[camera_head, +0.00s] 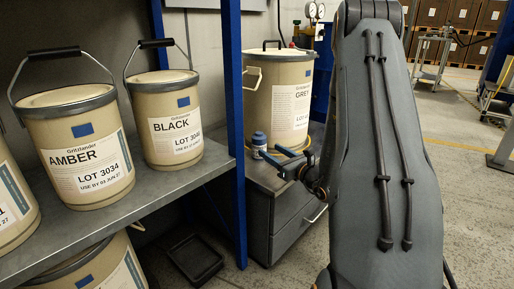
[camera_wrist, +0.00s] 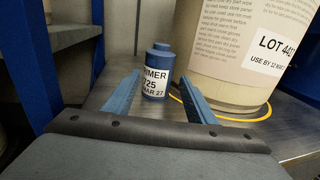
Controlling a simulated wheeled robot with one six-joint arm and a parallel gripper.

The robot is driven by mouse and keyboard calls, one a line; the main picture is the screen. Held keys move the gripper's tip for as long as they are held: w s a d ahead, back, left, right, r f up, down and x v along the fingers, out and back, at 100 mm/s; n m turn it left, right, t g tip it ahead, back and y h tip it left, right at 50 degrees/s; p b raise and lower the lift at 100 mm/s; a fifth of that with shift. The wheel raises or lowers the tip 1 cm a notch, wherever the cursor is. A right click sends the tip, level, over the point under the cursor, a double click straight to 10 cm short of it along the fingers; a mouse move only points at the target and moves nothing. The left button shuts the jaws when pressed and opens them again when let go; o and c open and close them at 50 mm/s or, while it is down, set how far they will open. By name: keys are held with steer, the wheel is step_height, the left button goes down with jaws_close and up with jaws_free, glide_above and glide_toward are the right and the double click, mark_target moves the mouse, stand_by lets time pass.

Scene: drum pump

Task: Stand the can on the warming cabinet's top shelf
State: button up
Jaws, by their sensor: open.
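A small blue can (camera_head: 259,145) with a white label stands upright on a grey drawer cabinet's top, beside the large GREY drum. In the wrist view the can (camera_wrist: 157,75) has a label that reads PRIMER, partly legible. My gripper (camera_head: 287,163) is open in front of the can. In the wrist view my gripper (camera_wrist: 161,80) has its two blue fingers apart, pointing toward the can, with the can in line with the gap. I cannot identify the warming cabinet in either view.
The GREY drum (camera_head: 290,90) stands close to the can, with a yellow ring or hose (camera_wrist: 240,117) at its base. A blue post (camera_head: 235,120) rises at the left. A shelf (camera_head: 165,188) holds AMBER and BLACK pails. A black tray (camera_head: 194,260) lies below.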

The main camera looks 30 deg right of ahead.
mark_target(264, 147)
steer(key=w+b, duration=0.2)
steer(key=w, duration=0.1)
steer(key=w+a, duration=0.1)
steer(key=w, duration=0.1)
steer(key=shift+w+f+b, duration=0.15)
steer(key=shift+f+b, duration=0.2)
steer(key=shift+b, duration=0.05)
steer(key=shift+w+r, duration=0.1)
steer(key=shift+w, duration=0.35)
steer(key=shift+c, duration=0.2)
steer(key=c, duration=1)
steer(key=shift+r, duration=0.1)
